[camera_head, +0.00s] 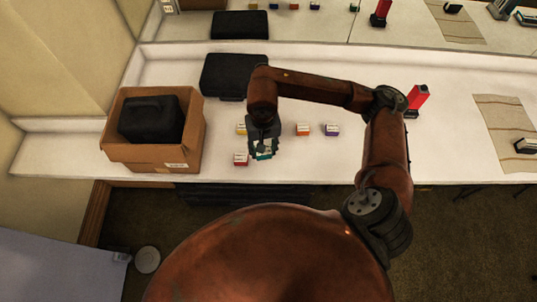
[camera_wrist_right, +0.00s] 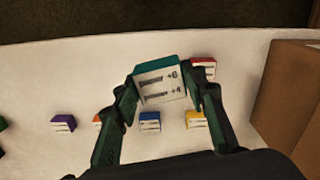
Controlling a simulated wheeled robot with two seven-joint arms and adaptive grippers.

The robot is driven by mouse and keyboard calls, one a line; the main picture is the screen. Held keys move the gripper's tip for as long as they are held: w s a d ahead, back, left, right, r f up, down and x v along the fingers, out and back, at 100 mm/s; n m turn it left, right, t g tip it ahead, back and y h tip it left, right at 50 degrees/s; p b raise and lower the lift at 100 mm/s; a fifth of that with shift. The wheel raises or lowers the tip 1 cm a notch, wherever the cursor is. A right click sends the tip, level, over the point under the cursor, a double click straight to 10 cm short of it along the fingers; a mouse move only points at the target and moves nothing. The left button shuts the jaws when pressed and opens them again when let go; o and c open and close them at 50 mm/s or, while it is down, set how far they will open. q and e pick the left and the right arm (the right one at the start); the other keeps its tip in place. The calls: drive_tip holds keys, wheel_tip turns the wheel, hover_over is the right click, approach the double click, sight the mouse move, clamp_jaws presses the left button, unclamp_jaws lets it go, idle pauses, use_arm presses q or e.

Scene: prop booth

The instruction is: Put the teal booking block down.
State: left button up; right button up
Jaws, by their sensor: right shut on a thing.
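The teal booking block (camera_wrist_right: 160,82) is between the fingers of my right gripper (camera_wrist_right: 160,95) in the right wrist view, its white printed face towards the camera. My right gripper (camera_head: 263,148) is shut on it. In the head view only a bit of the teal block (camera_head: 264,156) shows beneath the gripper, over the front part of the white counter (camera_head: 330,168). I cannot tell whether the block touches the counter. My left gripper is not in view.
A red block (camera_head: 240,159) and a yellow block (camera_head: 241,129) are close left of the gripper. An orange block (camera_head: 303,129) and a purple block (camera_head: 332,129) stand to the right; a blue block (camera_wrist_right: 150,121) shows in the wrist view. A cardboard box (camera_head: 190,150) is at left.

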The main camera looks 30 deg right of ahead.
drive_tip(key=s+d+f+m+p, duration=0.1)
drive_tip(key=s+d+m, duration=0.2)
drive_tip(key=m, duration=0.8)
drive_tip(key=s+d+f+m, duration=0.1)
drive_tip(key=s+d+m, duration=0.25)
drive_tip(key=m, duration=0.75)
drive_tip(key=m+p, duration=0.1)
drive_tip(key=m, duration=1.6)
hover_over(273, 162)
drive_tip(key=f, duration=0.5)
drive_tip(key=s+f, duration=0.1)
drive_tip(key=f, duration=0.2)
drive_tip(key=shift+d+f, duration=0.2)
drive_tip(key=shift+f, duration=0.15)
drive_tip(key=shift+w+a+f, duration=0.15)
drive_tip(key=shift+w+f, duration=0.15)
drive_tip(key=shift+f, duration=0.05)
drive_tip(key=shift+w+f+n, duration=0.15)
drive_tip(key=shift+f, duration=0.8)
drive_tip(key=shift+w+f+n, duration=0.1)
drive_tip(key=shift+f+n, duration=0.05)
drive_tip(key=shift+f, duration=0.75)
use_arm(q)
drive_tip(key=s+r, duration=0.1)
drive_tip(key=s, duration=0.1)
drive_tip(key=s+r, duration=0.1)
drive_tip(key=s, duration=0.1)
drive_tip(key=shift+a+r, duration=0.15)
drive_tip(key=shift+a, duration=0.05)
